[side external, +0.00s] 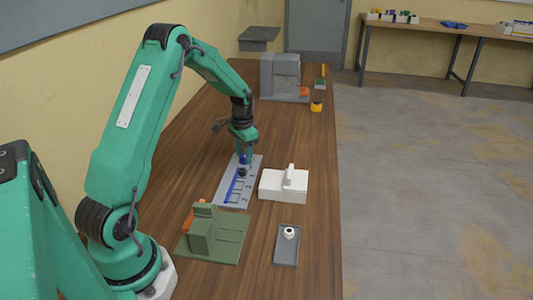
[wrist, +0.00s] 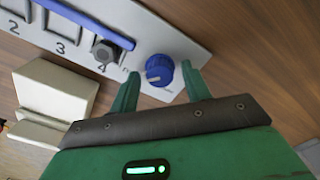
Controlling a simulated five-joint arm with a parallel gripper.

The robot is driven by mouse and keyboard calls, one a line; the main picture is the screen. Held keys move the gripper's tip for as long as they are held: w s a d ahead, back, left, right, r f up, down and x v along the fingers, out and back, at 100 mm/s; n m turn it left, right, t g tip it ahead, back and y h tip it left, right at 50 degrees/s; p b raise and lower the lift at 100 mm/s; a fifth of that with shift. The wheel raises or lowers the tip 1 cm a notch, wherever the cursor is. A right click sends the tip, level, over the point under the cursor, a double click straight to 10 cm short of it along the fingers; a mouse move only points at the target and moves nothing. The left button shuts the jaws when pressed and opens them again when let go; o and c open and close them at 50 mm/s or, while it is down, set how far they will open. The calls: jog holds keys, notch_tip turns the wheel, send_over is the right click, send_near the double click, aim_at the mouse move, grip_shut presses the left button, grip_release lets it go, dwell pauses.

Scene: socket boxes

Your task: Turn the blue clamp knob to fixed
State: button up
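The blue clamp knob (wrist: 159,68) is round with a pale pointer mark and sits on a light grey panel (wrist: 165,30). The mark points to the lower left in the wrist view; nearby lettering is partly hidden by a finger. My gripper (wrist: 160,70) is open, its green fingers apart on either side of the knob's near side. I cannot tell whether they touch it. In the side external view my gripper (side external: 243,163) is low over the far end of the panel (side external: 222,203), largely hiding the knob. A blue bar (wrist: 88,20) runs along the numbered square sockets.
A grey hex piece (wrist: 104,51) sits at socket 4. A white block (side external: 283,186) stands close right of the panel. A green fixture (side external: 203,235) and a grey tray (side external: 286,250) are nearer. A grey machine (side external: 280,75) stands at the far end.

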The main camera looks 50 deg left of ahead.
aim_at(244, 156)
dwell(0.3)
jog(key=shift+r, duration=3.95)
jog(key=shift+d, duration=0.1)
